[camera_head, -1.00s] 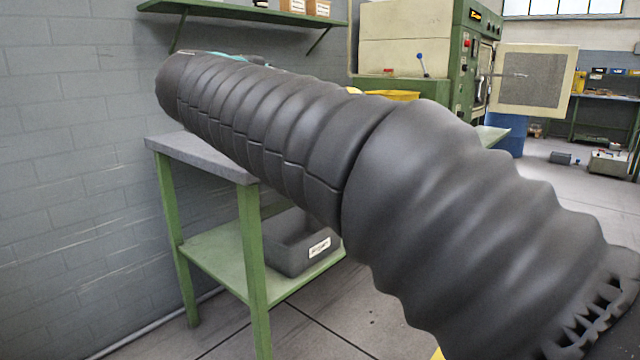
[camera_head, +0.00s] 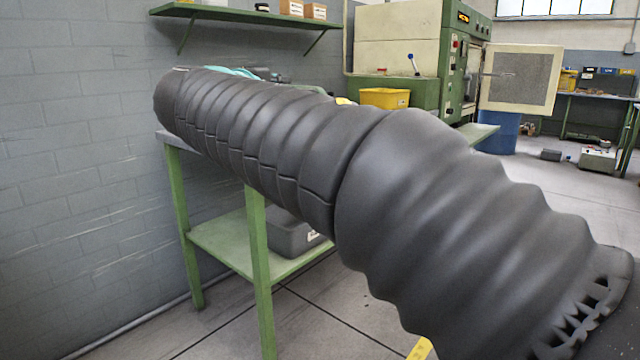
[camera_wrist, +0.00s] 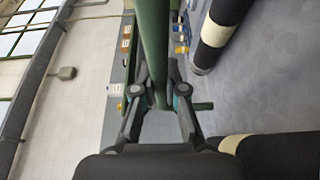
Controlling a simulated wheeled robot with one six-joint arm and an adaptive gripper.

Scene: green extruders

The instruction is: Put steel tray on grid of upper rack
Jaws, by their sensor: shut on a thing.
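My gripper (camera_wrist: 158,97) shows in the wrist view, its dark fingers closed in from both sides on a smooth dark green thing (camera_wrist: 154,45). That thing runs up out of the picture, seen narrow. I cannot tell from its shape whether it is the steel tray. I cannot make out a grid there, and cannot tell whether this is the upper rack.
A green-legged table (camera_head: 258,275) stands under my arm by the grey wall, with a grey bin (camera_head: 288,235) on its lower level. A green and cream machine (camera_head: 400,50) stands behind with a yellow bin (camera_head: 385,97). Open floor lies at the right.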

